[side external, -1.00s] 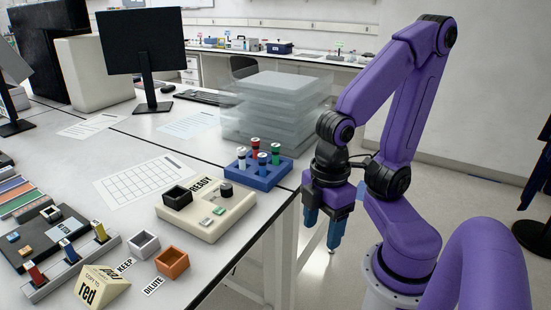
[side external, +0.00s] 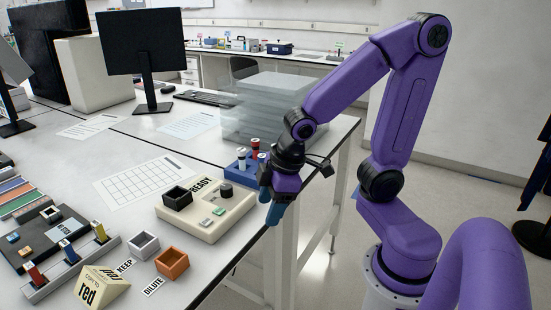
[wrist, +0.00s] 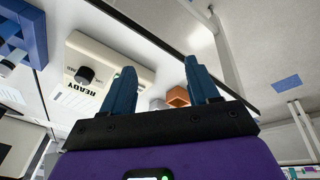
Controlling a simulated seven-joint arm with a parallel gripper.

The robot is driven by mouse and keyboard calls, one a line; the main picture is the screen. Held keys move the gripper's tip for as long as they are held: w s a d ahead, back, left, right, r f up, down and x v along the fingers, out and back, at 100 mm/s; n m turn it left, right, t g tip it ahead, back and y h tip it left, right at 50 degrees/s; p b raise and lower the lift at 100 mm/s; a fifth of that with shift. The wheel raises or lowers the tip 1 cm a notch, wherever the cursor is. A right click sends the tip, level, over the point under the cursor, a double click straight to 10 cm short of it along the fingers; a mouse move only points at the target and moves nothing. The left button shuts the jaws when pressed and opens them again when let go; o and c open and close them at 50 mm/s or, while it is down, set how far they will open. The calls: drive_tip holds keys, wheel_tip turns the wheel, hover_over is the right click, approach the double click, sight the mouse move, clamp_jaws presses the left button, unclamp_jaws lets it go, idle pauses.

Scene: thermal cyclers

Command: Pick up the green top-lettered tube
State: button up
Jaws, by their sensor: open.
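The blue tube rack (side external: 236,169) stands near the right edge of the bench, holding a white-topped tube (side external: 241,155) and a red tube (side external: 255,145). Part of one more tube (side external: 262,157) shows beside my wrist. The green tube is hidden behind my arm in the side view. My gripper (side external: 273,214) is open and empty, pointing down in front of the rack at the bench edge. In the wrist view my gripper (wrist: 159,72) has its two blue fingers apart with nothing between them. Part of the blue rack (wrist: 22,32) shows at the top left there.
A cream device marked READY (side external: 208,222) with a dark open box (side external: 177,197) sits left of my gripper. A grey box (side external: 143,245) and an orange box (side external: 173,262) are farther left. Clear stacked trays (side external: 265,105) stand behind the rack.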

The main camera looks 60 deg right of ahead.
drive_tip(key=w+d+m+t+h, duration=0.1)
drive_tip(key=w+d+m+t, duration=0.2)
drive_tip(key=w+d, duration=0.7)
drive_tip(key=w+d+m+t+h, duration=0.1)
drive_tip(key=w+d+m+t, duration=0.3)
drive_tip(key=d, duration=0.8)
drive_tip(key=s+d+r+m+t+h, duration=0.1)
drive_tip(key=s+d+m, duration=0.2)
drive_tip(key=s, duration=0.3)
drive_tip(key=s+d+r+m+t+h, duration=0.1)
drive_tip(key=s+d+m+t, duration=0.1)
drive_tip(key=s+d, duration=0.3)
drive_tip(key=shift+a+f+x, duration=0.2)
drive_tip(key=shift+a+x, duration=0.1)
drive_tip(key=shift+x, duration=2.4)
drive_tip(key=shift+a+f+x, duration=0.25)
drive_tip(key=shift+x, duration=2.4)
drive_tip(key=shift+a+f+x, duration=0.2)
drive_tip(key=shift+a+x, duration=0.1)
drive_tip(key=shift+x, duration=2.4)
drive_tip(key=shift+s, duration=0.1)
drive_tip(key=c, duration=1)
